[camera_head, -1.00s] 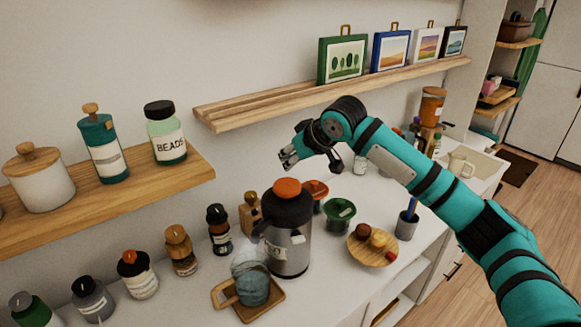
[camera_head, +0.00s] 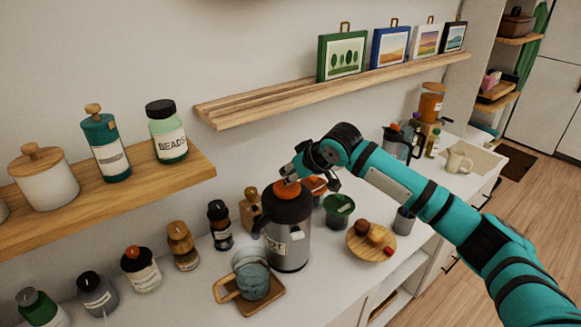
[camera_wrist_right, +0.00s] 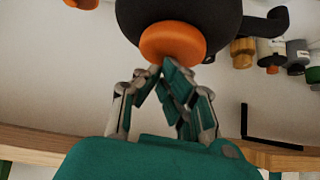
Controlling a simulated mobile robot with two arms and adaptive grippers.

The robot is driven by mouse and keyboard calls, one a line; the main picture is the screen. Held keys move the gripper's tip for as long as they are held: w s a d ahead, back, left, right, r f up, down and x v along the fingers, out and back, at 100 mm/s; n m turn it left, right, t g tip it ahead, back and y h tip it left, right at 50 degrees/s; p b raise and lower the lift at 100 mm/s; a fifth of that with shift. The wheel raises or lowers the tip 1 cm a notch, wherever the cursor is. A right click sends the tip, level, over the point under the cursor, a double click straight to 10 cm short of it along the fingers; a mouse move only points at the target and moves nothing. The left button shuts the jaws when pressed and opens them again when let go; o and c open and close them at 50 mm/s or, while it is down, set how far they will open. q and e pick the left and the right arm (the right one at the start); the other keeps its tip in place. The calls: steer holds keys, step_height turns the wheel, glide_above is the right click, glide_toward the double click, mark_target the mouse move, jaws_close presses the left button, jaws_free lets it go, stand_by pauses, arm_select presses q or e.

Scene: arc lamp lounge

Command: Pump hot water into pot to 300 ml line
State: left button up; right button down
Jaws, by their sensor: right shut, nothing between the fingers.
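The pump flask (camera_head: 290,245), grey with a black top, stands on the white counter. Its orange pump button (camera_head: 286,189) is on top and also shows in the right wrist view (camera_wrist_right: 172,42). The glass pot (camera_head: 252,277), with a wooden handle, stands on a wooden coaster (camera_head: 262,308) beside the flask, below its spout. I cannot read a 300 ml line or the water level. My right gripper (camera_head: 290,174) is shut and empty, its fingertips at the orange button, seemingly touching it; they also show in the right wrist view (camera_wrist_right: 163,68). My left gripper is out of view.
Several small bottles (camera_head: 182,245) stand in a row left of the flask. A green bowl (camera_head: 338,206), a wooden plate with round items (camera_head: 358,252) and a grey cup (camera_head: 404,222) stand to the right. A wooden shelf with pictures (camera_head: 300,101) is above.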

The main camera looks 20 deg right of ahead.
steer(key=shift+f, duration=0.15)
step_height(320, 180, up, 4)
steer(key=p, duration=0.5)
steer(key=shift+w, duration=0.1)
steer(key=b+v, duration=0.3)
steer(key=v, duration=0.7)
